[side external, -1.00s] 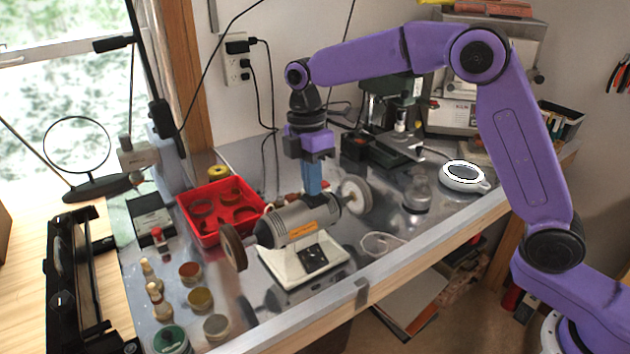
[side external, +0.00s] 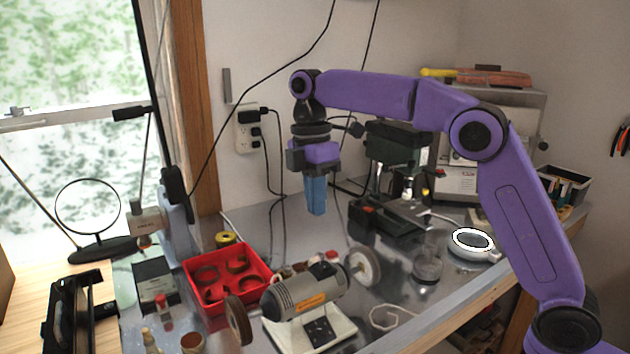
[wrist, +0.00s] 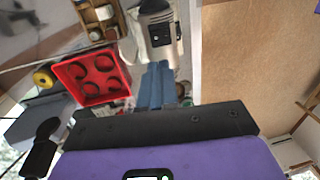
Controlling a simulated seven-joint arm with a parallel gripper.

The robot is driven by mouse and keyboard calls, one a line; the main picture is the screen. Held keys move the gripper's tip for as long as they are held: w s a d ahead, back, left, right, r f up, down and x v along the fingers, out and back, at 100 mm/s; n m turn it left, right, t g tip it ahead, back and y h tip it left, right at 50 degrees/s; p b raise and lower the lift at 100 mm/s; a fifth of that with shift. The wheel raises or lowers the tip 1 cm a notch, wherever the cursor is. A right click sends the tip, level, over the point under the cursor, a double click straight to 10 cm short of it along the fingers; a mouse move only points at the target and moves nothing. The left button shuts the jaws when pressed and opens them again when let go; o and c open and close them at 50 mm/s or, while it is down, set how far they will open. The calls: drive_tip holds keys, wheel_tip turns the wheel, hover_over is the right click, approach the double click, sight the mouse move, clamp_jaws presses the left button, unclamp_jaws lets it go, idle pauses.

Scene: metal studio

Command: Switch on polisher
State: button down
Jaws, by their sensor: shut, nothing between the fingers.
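The polisher (side external: 305,291) is a grey motor body with an orange label, on a white base (side external: 310,331) with a black switch plate (side external: 320,330). It has a brown wheel (side external: 238,321) at its left end and a pale wheel (side external: 364,266) at its right end. My gripper (side external: 316,208) is shut and empty, with blue fingers pointing down, in the air above the polisher and apart from it.
A red tray (side external: 228,280) with round compartments lies left of the polisher. A dark green drill press (side external: 396,150) stands behind to the right. Black cables hang by the wall outlet (side external: 250,130).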

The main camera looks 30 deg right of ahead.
sight(326, 267)
drive_tip(key=shift+w+r, duration=0.2)
drive_tip(key=shift+r, duration=1.55)
drive_tip(key=shift+s, duration=0.1)
drive_tip(key=shift+s+d+r, duration=0.15)
drive_tip(key=shift+s+r, duration=0.05)
drive_tip(key=shift+s, duration=0.35)
drive_tip(key=shift+f, duration=0.15)
drive_tip(key=f, duration=0.4)
drive_tip(key=s+f, duration=0.1)
drive_tip(key=f, duration=0.8)
drive_tip(key=shift+s+f, duration=0.35)
drive_tip(key=shift+f, duration=0.1)
